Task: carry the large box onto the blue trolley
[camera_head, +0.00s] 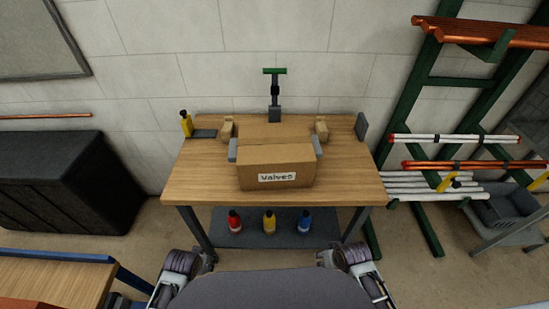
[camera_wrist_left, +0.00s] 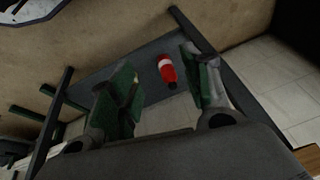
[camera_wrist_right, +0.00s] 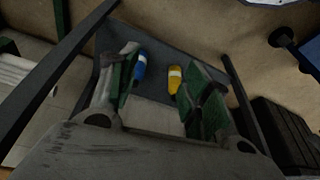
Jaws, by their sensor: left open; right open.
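The large cardboard box (camera_head: 275,167), labelled "Valves", stands on a wooden workbench (camera_head: 345,183) ahead of me. A grey handle shows on its left side (camera_head: 233,150) and another on its right side (camera_head: 317,146). A blue-framed trolley (camera_head: 55,256) with a wooden top is partly in view at the lower left. My left gripper (camera_head: 210,257) and my right gripper (camera_head: 324,258) are in front of the bench, low and apart from the box. Both are open and empty, as their spread green-padded fingers show in the left wrist view (camera_wrist_left: 158,68) and right wrist view (camera_wrist_right: 160,66).
Red (camera_head: 234,221), yellow (camera_head: 269,222) and blue (camera_head: 304,221) bottles stand on the bench's lower shelf. Small brown blocks, a yellow bottle (camera_head: 186,123) and a green-topped tool (camera_head: 274,95) are beside or behind the box. A black chest (camera_head: 65,180) stands left, a pipe rack (camera_head: 430,140) right.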

